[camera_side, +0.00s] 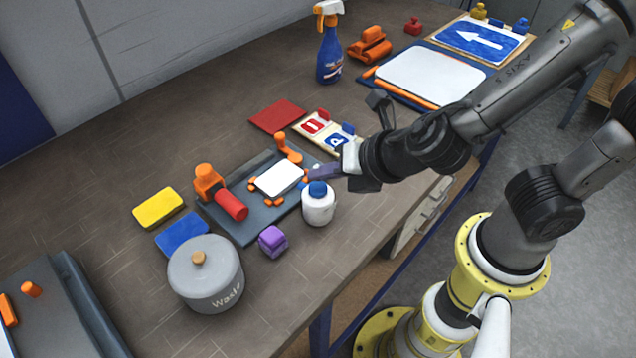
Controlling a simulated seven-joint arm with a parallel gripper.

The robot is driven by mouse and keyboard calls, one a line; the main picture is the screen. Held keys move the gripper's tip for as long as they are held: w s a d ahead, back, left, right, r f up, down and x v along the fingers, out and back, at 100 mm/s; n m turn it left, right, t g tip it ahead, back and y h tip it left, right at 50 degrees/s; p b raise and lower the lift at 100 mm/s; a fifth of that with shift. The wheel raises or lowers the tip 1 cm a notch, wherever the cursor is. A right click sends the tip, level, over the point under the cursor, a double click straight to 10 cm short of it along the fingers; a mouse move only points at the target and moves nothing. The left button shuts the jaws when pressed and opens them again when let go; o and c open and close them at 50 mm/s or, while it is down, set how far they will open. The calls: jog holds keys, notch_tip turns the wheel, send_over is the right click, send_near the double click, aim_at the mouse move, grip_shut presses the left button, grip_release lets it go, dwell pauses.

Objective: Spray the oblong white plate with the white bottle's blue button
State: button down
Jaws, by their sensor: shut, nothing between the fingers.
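The white bottle (318,208) stands upright on the table beside the dark tray. Its blue button (318,188) is on top. The oblong white plate (279,178) lies on the dark tray (250,228), with small orange blocks around it. My gripper (315,173) is shut and empty. It is just above and to the right of the bottle, its tips near the plate's right edge. I cannot tell whether it touches the blue button.
A grey waste pot (206,272), a purple block (272,241), a yellow sponge (158,208) and a blue sponge (182,234) stand around the tray. A red roller (231,205) lies on it. A blue spray bottle (329,50) stands at the back. The table's left rear is clear.

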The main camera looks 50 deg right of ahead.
aim_at(322, 191)
notch_tip(322, 191, up, 6)
dwell(0.6)
dwell(2.4)
jog(key=shift+f, duration=3)
jog(key=shift+f, duration=0.1)
jog(key=shift+f, duration=0.35)
jog(key=shift+f, duration=0.3)
dwell(1.0)
